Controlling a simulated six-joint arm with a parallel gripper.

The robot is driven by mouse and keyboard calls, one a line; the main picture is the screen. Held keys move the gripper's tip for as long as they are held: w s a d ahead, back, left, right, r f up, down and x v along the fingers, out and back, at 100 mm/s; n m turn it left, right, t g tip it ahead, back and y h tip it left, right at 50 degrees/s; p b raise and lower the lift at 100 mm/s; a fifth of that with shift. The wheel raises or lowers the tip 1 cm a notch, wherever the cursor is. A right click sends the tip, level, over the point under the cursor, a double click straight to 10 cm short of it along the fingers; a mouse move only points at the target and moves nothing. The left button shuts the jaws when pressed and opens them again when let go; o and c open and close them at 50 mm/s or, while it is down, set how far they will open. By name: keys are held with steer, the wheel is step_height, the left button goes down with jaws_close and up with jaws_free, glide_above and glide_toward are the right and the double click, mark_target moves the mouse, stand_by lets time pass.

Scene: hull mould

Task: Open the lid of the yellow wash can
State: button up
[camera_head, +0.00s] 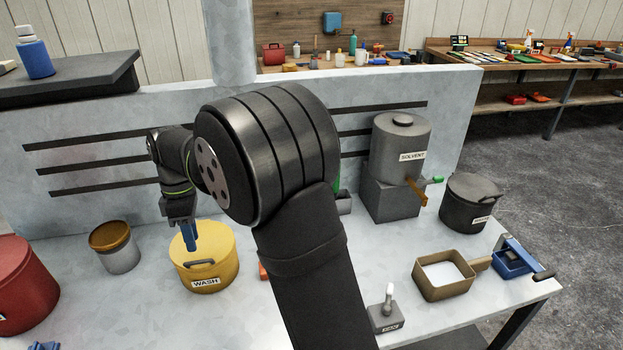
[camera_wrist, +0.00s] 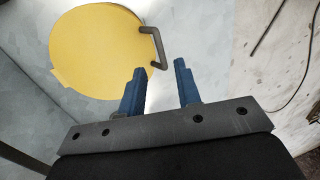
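The yellow wash can (camera_head: 222,275), labelled WASH, stands upright on the bench left of centre in the head view. Its yellow lid lies flat on top and appears closed; the lid also shows from above in the wrist view (camera_wrist: 95,50). A dark bar handle (camera_head: 200,262) sits at the lid's front edge, and at its right edge in the wrist view (camera_wrist: 157,45). My gripper (camera_head: 192,240) points down above the lid. In the wrist view the blue fingers (camera_wrist: 161,68) are apart with nothing between them, near the handle but not around it.
A grey pot with a brown top (camera_head: 117,258) and a red can (camera_head: 22,285) stand left of the wash can. A solvent can on a block (camera_head: 402,145), a dark can (camera_head: 468,205) and a tan square frame (camera_head: 418,285) are to the right. A slotted panel stands behind.

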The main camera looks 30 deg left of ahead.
steer(key=v, duration=1.2)
step_height(320, 180, down, 12)
steer(key=w+a+t+y, duration=0.1)
steer(key=a+t+y, duration=0.1)
step_height(320, 180, up, 10)
steer(key=w+d+f+m+t+y, duration=0.2)
steer(key=w+d+m, duration=0.8)
steer(key=w+d, duration=1)
steer(key=shift+w+f+m+t, duration=0.3)
steer(key=shift+w+f+t, duration=0.35)
steer(key=shift+w+t, duration=0.2)
steer(key=shift+d, duration=0.1)
